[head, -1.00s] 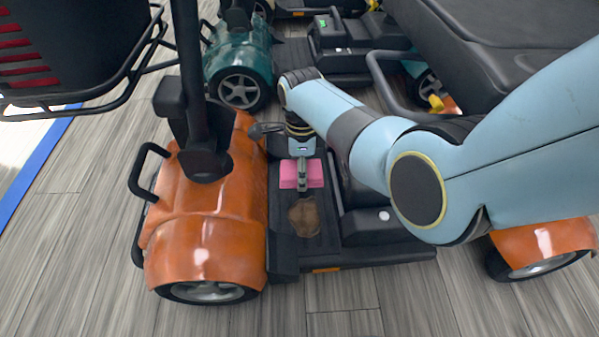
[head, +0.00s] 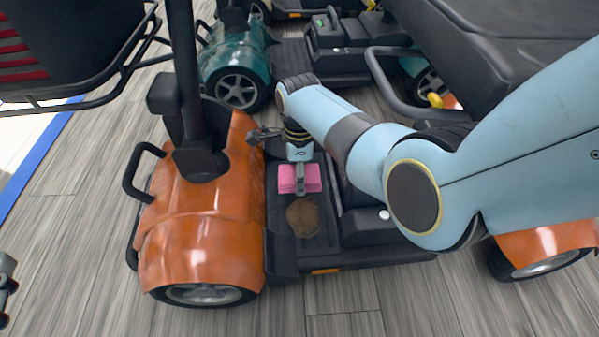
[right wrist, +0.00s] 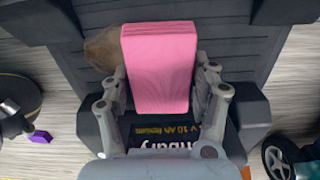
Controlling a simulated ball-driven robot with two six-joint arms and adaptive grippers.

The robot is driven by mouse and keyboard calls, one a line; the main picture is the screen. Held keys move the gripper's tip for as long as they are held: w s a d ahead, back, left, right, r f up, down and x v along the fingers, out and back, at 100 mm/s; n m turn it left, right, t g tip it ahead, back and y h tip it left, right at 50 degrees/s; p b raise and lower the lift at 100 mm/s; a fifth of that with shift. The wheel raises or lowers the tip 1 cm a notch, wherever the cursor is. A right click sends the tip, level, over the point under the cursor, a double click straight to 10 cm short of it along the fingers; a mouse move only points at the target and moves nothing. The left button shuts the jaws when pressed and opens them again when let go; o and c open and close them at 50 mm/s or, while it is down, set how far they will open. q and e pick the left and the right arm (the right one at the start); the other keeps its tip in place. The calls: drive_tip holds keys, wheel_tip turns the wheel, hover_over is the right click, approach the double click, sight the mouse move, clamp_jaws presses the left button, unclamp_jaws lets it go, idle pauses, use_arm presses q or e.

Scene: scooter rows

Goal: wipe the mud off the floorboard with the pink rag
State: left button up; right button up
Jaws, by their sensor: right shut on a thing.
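The pink rag (head: 313,179) is held in my right gripper (head: 300,180) over the dark floorboard (head: 285,222) of the orange scooter. In the right wrist view the rag (right wrist: 160,65) stands up between the two fingers of my right gripper (right wrist: 162,95), which is shut on it. The brown mud patch (head: 303,217) lies on the floorboard just nearer than the rag. It also shows in the right wrist view (right wrist: 102,50), partly behind the rag. I cannot tell whether the rag touches the board. Part of my left gripper (head: 5,287) shows at the left edge; its fingers are unclear.
The orange scooter's front body (head: 205,215) and steering column (head: 187,80) stand left of the floorboard. Its black seat (head: 500,50) overhangs at upper right. A teal scooter (head: 236,60) is parked behind. Grey plank floor (head: 90,240) is clear at the front left.

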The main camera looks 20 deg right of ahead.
sight(300, 197)
drive_tip(key=shift+f+b, duration=0.6)
drive_tip(key=shift+f, duration=0.2)
wheel_tip(300, 197, down, 2)
drive_tip(key=shift+b, duration=0.8)
use_arm(q)
wheel_tip(300, 197, up, 19)
drive_tip(key=w+d+m+t+h, duration=0.1)
drive_tip(key=d+m+t+h, duration=0.1)
drive_tip(key=m+t+h, duration=0.2)
drive_tip(key=shift+d+r+t+h, duration=0.2)
drive_tip(key=shift+t+h, duration=1)
drive_tip(key=shift+t, duration=1.1)
use_arm(e)
drive_tip(key=shift+f, duration=0.1)
use_arm(q)
drive_tip(key=shift+f+b, duration=0.65)
drive_tip(key=shift+f, duration=0.05)
use_arm(e)
drive_tip(key=shift+f, duration=1)
